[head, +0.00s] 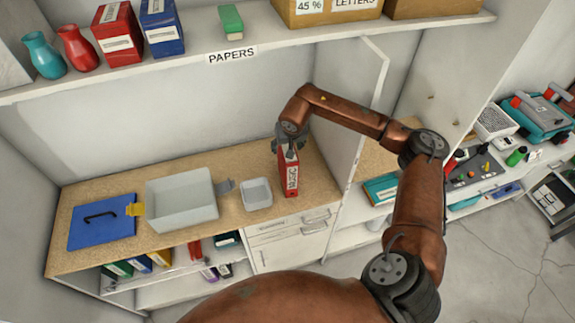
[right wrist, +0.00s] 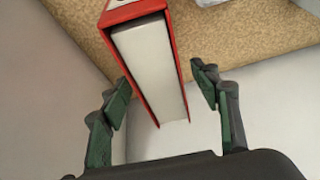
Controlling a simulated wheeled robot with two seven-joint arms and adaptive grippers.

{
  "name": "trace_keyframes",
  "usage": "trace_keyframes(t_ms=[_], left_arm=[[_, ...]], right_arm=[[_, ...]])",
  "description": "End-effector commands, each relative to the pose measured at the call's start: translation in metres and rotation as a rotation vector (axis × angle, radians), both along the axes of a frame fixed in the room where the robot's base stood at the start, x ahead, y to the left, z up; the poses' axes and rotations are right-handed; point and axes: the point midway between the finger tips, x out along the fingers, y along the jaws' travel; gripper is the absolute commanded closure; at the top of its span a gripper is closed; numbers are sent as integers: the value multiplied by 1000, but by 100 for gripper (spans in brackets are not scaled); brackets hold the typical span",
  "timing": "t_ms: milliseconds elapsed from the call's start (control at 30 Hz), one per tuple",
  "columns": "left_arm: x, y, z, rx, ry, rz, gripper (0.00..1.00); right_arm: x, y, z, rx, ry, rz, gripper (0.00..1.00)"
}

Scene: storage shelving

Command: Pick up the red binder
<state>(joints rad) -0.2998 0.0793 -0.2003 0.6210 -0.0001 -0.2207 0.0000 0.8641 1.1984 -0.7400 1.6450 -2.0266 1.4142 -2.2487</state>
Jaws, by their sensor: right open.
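A red binder (head: 291,181) with a white label stands upright on the wooden counter (head: 233,220). My right gripper (head: 290,151) is at its top, coming from above and behind. In the right wrist view the red binder (right wrist: 180,62) shows its red cover edges and white inner pages. The right gripper (right wrist: 162,92) is open there, one finger on each side of the binder, with gaps visible. My left gripper is not in view.
A small clear bin (head: 257,193) and a larger grey tray (head: 183,207) stand left of the binder. A blue clipboard (head: 101,222) lies further left. An upright white panel (head: 362,115) is close on the right. The upper shelf holds another red binder (head: 117,36) and vases.

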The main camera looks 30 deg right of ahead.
Motion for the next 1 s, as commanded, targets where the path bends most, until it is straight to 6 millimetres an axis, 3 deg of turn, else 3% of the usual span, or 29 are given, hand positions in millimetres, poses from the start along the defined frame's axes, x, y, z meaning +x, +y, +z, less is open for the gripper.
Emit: trace_keyframes(t_ms=[433,1000], left_arm=[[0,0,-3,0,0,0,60],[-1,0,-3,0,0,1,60]], right_arm=[[0,0,-1,0,-1,0,44],[0,0,-1,0,-1,-1,82]])
